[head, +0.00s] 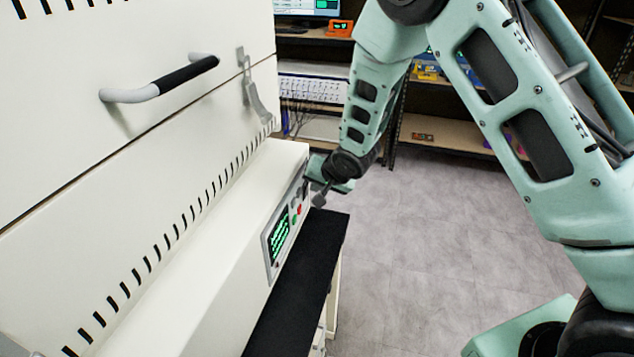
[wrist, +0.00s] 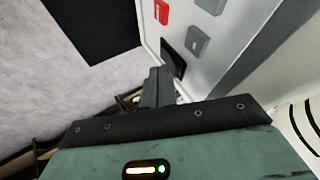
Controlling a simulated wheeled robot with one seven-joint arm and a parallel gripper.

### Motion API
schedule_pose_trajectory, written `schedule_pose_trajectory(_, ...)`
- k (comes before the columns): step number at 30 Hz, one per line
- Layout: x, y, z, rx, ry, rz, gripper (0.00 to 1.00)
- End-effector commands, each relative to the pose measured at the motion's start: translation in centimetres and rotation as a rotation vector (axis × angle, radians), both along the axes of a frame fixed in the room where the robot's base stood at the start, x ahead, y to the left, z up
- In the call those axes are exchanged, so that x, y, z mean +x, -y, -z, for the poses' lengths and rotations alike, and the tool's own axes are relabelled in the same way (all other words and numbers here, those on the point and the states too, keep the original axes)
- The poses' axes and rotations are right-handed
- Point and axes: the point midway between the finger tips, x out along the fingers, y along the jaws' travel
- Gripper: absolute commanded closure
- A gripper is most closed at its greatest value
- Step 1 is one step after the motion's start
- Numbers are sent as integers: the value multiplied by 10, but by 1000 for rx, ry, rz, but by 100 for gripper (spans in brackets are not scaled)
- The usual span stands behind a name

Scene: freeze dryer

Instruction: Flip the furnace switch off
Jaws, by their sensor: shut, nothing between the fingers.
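The furnace (head: 185,265) is a large cream-white cabinet filling the left of the head view. Its control panel (head: 272,256) has a green-lit display and small green and red buttons. In the wrist view the panel (wrist: 226,28) shows a red button (wrist: 161,12), grey buttons (wrist: 197,41) and a dark rectangular switch (wrist: 174,60). My gripper (head: 319,201) is shut and empty at the panel's far end. In the wrist view its fingertips (wrist: 158,74) are close beside the dark switch. I cannot tell whether they touch it, or the switch's position; the fingers partly hide it.
A black ledge (head: 300,285) runs below the panel. A handle (head: 160,83) and a latch (head: 252,90) stick out from the furnace front above. Shelves (head: 455,135) with equipment stand at the back. The grey floor (head: 430,240) to the right is clear.

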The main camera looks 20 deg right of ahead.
Motion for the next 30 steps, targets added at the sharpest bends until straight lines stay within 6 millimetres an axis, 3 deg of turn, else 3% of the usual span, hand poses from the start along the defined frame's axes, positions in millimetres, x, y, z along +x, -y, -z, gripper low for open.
schedule_pose_trajectory(21, 5, -7, -2, -2, 0, 1, 100)
schedule_pose_trajectory(30, 5, -7, -14, -2, 1, 1, 100)
